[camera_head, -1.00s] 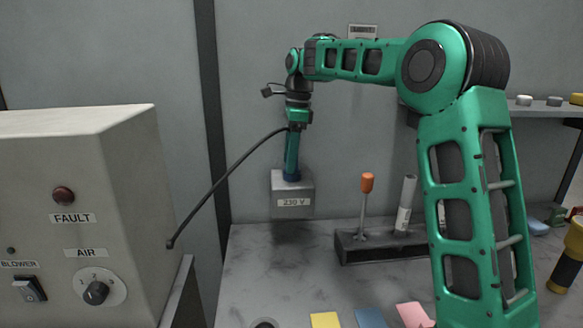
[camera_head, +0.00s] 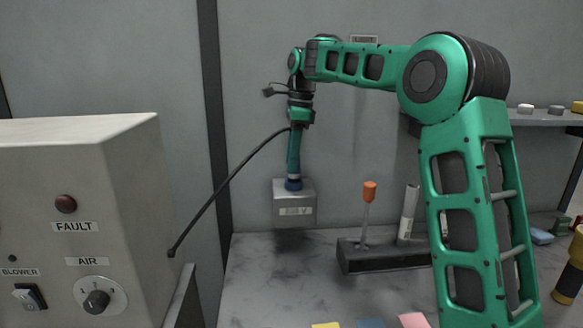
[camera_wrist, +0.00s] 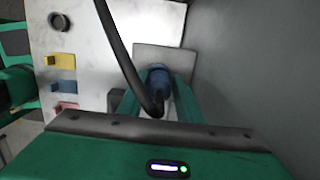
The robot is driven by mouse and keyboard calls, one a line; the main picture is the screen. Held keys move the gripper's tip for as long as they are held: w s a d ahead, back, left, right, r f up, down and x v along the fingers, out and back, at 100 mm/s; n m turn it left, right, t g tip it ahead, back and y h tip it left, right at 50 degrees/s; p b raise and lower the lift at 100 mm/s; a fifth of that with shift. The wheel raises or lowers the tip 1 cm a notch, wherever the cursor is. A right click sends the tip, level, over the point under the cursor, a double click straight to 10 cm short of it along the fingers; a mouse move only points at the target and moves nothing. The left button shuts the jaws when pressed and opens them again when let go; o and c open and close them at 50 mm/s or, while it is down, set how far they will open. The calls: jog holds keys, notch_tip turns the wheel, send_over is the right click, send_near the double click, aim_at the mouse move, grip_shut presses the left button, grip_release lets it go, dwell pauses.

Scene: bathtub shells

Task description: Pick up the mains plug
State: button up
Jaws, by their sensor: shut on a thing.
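The mains plug (camera_head: 293,184) is blue, with a thick black cable (camera_head: 228,184) that loops down to the left past the grey cabinet. My gripper (camera_head: 293,176) points straight down and is shut on the plug, just over the top of the grey 230 V box (camera_head: 293,203). In the wrist view the blue plug (camera_wrist: 158,80) is between my green fingers, with the cable bending up from it across the picture. The plug's lower end is hidden, so I cannot tell whether it is seated in the box.
A grey control cabinet (camera_head: 75,180) with a FAULT lamp and AIR knob stands at the left. A dark rack (camera_head: 385,257) holds an orange-handled tool (camera_head: 369,192) and a pale tube (camera_head: 408,215), right of the box. Coloured pads lie at the front. The bench between is bare.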

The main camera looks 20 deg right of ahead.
jog(key=shift+r, duration=0.5)
jog(key=shift+s+r, duration=0.15)
jog(key=shift+s, duration=0.1)
jog(key=s+a, duration=0.2)
jog(key=s, duration=1)
jog(key=shift+s+a, duration=0.2)
jog(key=shift+a, duration=0.05)
jog(key=shift+s+a+f, duration=0.1)
jog(key=shift+s+a, duration=0.05)
jog(key=shift+s, duration=0.6)
jog(key=shift+s+a+f, duration=0.1)
jog(key=shift+s+a, duration=0.1)
jog(key=shift+s, duration=0.55)
jog(key=shift+s+a, duration=0.15)
jog(key=shift+s, duration=0.6)
jog(key=shift+c, duration=0.2)
